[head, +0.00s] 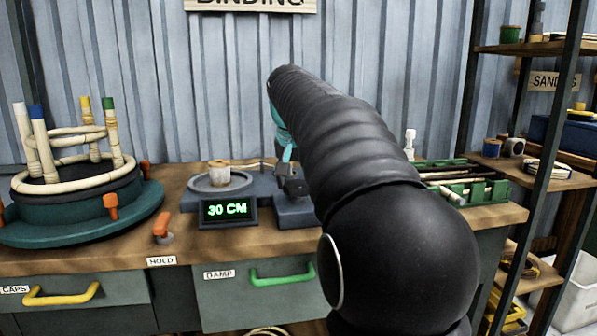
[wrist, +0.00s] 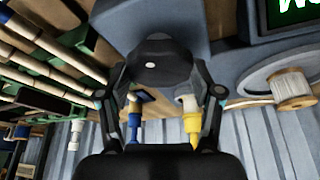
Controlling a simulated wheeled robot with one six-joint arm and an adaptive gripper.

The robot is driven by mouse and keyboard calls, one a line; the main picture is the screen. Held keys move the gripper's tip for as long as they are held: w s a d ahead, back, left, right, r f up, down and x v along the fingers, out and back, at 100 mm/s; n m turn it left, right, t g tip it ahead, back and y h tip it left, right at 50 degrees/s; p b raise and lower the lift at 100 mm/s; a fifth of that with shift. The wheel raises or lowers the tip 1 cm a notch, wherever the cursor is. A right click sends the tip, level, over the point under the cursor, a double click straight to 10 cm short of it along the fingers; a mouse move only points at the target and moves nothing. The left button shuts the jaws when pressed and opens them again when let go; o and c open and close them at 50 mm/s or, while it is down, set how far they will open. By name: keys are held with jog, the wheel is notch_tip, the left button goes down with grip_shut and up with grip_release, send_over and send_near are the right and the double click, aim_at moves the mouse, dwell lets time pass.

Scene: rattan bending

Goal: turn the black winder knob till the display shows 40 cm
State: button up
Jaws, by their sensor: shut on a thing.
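The black winder knob (wrist: 163,62) with a white dot sits between my gripper's fingers in the wrist view. My gripper (wrist: 163,78) is shut on it, one finger at each side. In the head view my gripper (head: 290,183) is at the grey winder base (head: 262,187), and the knob cannot be told apart there. The display (head: 228,210) reads 30 CM in green. Only a corner of the display shows in the wrist view (wrist: 285,18). A pale spool (head: 219,172) of strand stands on the winder's round plate, left of my gripper.
A round jig (head: 85,210) with rattan posts and hoops stands at the left of the bench (head: 190,235). An orange lever (head: 161,225) stands near the HOLD label. A green rack (head: 470,187) with rods lies at right. My arm covers the middle.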

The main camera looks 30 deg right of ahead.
jog(key=shift+w+m+g+h+p, duration=0.1)
jog(key=shift+m+g+h+p, duration=0.25)
jog(key=shift+m, duration=0.65)
jog(key=shift+m+g+h+p, duration=0.15)
jog(key=shift+m+p, duration=0.25)
jog(key=shift+m, duration=0.6)
jog(key=o, duration=1.1)
jog(key=shift+r, duration=0.1)
jog(key=v, duration=1.1)
jog(key=shift+a+r, duration=0.2)
jog(key=shift+r, duration=0.15)
